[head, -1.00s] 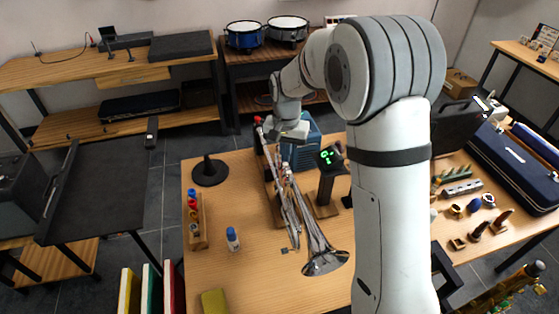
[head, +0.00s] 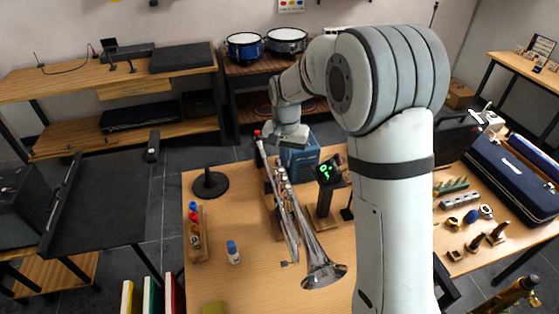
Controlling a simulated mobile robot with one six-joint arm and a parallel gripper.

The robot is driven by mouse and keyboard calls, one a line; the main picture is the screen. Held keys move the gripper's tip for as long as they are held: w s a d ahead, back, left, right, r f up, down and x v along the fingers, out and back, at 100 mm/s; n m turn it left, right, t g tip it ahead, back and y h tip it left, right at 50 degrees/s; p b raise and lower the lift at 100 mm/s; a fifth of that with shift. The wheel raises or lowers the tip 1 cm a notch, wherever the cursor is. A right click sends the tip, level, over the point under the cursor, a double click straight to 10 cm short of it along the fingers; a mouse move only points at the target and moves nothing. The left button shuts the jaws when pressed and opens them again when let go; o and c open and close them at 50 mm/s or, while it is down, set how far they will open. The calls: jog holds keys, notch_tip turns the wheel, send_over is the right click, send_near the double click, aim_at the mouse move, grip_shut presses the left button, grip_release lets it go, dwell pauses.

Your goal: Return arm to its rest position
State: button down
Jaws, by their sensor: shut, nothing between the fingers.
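My arm reaches from the right foreground over the wooden table (head: 225,285) and bends down at its far end. My gripper (head: 290,138) is at the table's far side, small in the view, above a blue box (head: 300,160). It is shut with nothing held; the fingers are hard to make out. A silver trumpet (head: 290,215) is in front of the gripper, its bell (head: 323,275) towards me, on or beside a wooden stand. I cannot tell how close the gripper is to the trumpet's far end.
A tuner with green digits (head: 327,170) stands right of the trumpet. A black round-based stand (head: 210,184), a wooden rack of bottles (head: 197,240) and a blue-capped bottle (head: 233,252) are on the left. A second table (head: 515,250) holds a navy case (head: 515,185).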

jog(key=shift+r, duration=0.1)
jog(key=s+d+r+n+t, duration=0.1)
jog(key=s+d+r+t, duration=0.1)
jog(key=s+d+r, duration=0.8)
jog(key=s+d+n, duration=0.1)
jog(key=s+d, duration=0.1)
jog(key=s, duration=0.6)
jog(key=s+d+f+t+b, duration=0.1)
jog(key=s+d, duration=0.1)
jog(key=s, duration=0.6)
jog(key=shift+s+d+n, duration=0.2)
jog(key=shift+d+n, duration=0.1)
jog(key=shift+n, duration=0.1)
jog(key=c, duration=2.1)
grip_release()
